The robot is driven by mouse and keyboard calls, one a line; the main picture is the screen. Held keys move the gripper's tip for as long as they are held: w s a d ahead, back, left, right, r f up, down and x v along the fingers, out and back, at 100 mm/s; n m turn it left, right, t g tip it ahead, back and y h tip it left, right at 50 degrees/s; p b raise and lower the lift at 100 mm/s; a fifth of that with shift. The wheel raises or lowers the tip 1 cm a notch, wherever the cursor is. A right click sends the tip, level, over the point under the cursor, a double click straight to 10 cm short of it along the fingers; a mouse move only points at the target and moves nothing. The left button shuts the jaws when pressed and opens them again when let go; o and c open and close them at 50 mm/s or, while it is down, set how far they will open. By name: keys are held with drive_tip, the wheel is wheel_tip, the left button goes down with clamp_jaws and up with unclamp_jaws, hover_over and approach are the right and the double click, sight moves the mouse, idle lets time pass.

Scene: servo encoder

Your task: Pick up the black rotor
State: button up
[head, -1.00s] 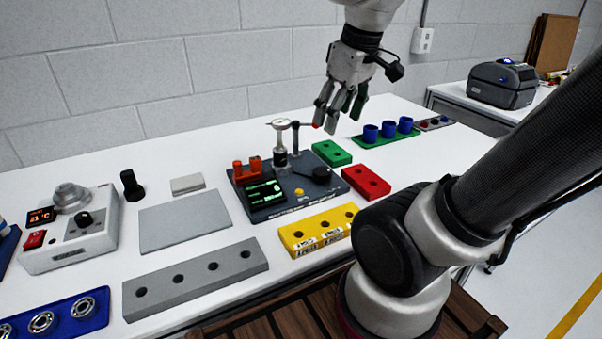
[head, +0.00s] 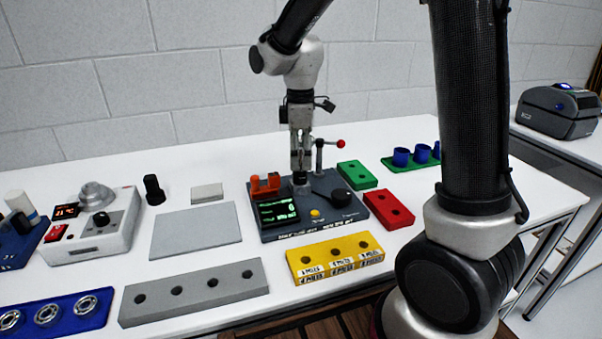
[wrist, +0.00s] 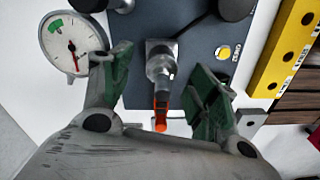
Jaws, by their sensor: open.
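My gripper (head: 300,172) points down over the middle of the fixture. In the wrist view its fingers (wrist: 160,80) are open, one on each side of a grey metal post (wrist: 161,64), with a gap on both sides. An orange part (wrist: 161,112) shows beyond the post. No black part shows between the fingers.
A dial gauge (wrist: 73,43) is close to the left finger in the wrist view. A red-tipped lever (head: 340,143) stands right of my gripper. Yellow (head: 336,260), red (head: 389,209) and green (head: 357,175) blocks surround the fixture. The grey mat (head: 195,230) is bare.

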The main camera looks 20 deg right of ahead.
sight(300, 158)
wheel_tip(300, 158, down, 4)
drive_tip(key=shift+s+r, duration=0.1)
drive_tip(key=shift+r, duration=0.05)
drive_tip(key=shift+c, duration=0.2)
clamp_jaws()
drive_tip(key=shift+a, duration=0.1)
drive_tip(key=shift+r, duration=0.1)
